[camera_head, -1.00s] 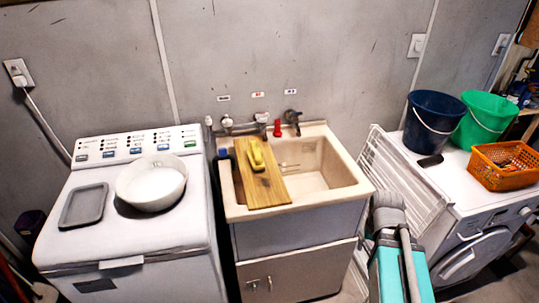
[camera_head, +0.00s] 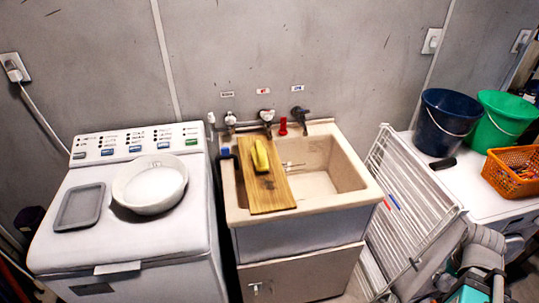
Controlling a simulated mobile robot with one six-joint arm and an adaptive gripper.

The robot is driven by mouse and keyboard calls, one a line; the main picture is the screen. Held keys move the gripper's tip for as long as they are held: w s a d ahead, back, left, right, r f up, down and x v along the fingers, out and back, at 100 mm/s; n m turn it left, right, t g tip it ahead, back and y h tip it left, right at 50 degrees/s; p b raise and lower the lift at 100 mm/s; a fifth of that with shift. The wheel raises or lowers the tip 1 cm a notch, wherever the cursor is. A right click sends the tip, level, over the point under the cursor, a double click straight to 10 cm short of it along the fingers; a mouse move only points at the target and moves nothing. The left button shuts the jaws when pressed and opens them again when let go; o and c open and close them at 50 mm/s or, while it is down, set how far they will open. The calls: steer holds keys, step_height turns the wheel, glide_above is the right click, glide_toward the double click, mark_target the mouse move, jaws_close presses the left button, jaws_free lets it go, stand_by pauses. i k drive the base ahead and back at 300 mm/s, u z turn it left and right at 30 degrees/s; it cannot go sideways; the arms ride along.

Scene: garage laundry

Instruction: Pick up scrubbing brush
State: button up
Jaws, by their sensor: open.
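A yellow object (camera_head: 261,156) lies on a wooden board (camera_head: 268,193) that spans the left part of the sink; I cannot tell if it is a brush or a sponge. A small dark object (camera_head: 443,163) lies on the white machine at the right, in front of the dark blue bucket; its kind is too small to tell. No other brush shows clearly. Grey and teal parts of my arm show at the lower right, in front of the drying rack and the right machine. My gripper's fingertips do not show.
The beige sink (camera_head: 372,196) stands between the left washing machine (camera_head: 180,238) and a folding drying rack (camera_head: 408,215). A white bowl (camera_head: 150,186) and a grey tray (camera_head: 79,207) sit on the left machine. Blue (camera_head: 436,125) and green (camera_head: 501,121) buckets and an orange basket (camera_head: 512,174) stand at the right.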

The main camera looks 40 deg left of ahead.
mark_target(259, 154)
steer(key=z, duration=0.05)
steer(key=k, duration=1.1)
steer(key=u, duration=1.25)
steer(key=i, duration=1)
steer(key=u, duration=0.05)
